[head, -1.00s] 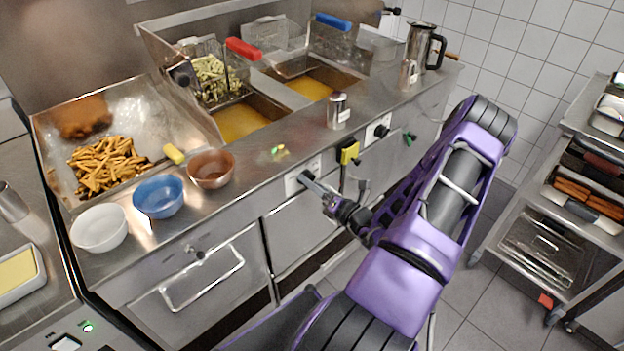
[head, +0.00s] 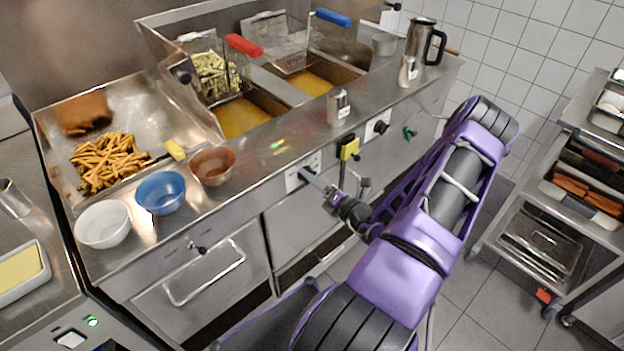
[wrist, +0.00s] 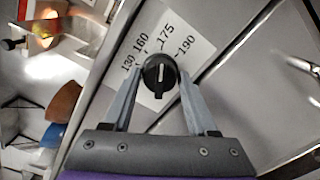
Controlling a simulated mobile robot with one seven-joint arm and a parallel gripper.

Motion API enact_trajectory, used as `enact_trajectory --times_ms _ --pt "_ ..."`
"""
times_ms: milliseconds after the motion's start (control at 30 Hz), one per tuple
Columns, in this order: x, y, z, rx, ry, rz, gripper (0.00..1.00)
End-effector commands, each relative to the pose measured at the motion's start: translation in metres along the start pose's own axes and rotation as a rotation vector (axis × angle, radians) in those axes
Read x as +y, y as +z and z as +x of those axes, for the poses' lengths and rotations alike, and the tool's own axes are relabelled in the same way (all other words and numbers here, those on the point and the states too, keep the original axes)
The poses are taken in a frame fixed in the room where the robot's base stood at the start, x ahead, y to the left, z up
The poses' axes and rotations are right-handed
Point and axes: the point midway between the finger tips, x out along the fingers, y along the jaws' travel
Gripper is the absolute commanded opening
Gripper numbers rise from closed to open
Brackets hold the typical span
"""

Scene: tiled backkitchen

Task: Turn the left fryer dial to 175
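The left fryer dial (wrist: 160,73) is a round black knob with a white pointer line, on a white plate (wrist: 190,47) marked 130, 160, 175 and 190. In the wrist view its pointer stands nearly straight up the picture, toward the side of the 175 mark. My gripper (wrist: 161,78) has one finger on each side of the dial, both tips close against its rim.
A yellow block (head: 349,149) on the front is just right of my gripper. On the counter edge are brown (head: 212,166), blue (head: 160,193) and white (head: 103,224) bowls and a steel shaker (head: 338,107). A wheeled rack (head: 520,205) stands right; the floor between is clear.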

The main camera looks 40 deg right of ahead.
Motion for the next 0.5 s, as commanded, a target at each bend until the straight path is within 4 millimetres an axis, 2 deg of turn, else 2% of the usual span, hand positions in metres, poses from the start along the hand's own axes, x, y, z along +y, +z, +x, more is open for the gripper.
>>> enact_trajectory --times_ms 33,133,500 --pt "-0.0004 -0.0007 -0.0003 0.001 -0.001 0.001 0.68" --pt "-0.0002 -0.0005 -0.0001 0.001 0.000 0.000 0.86" --pt "-0.0003 0.0003 -0.0039 -0.001 -0.001 -0.001 0.87"
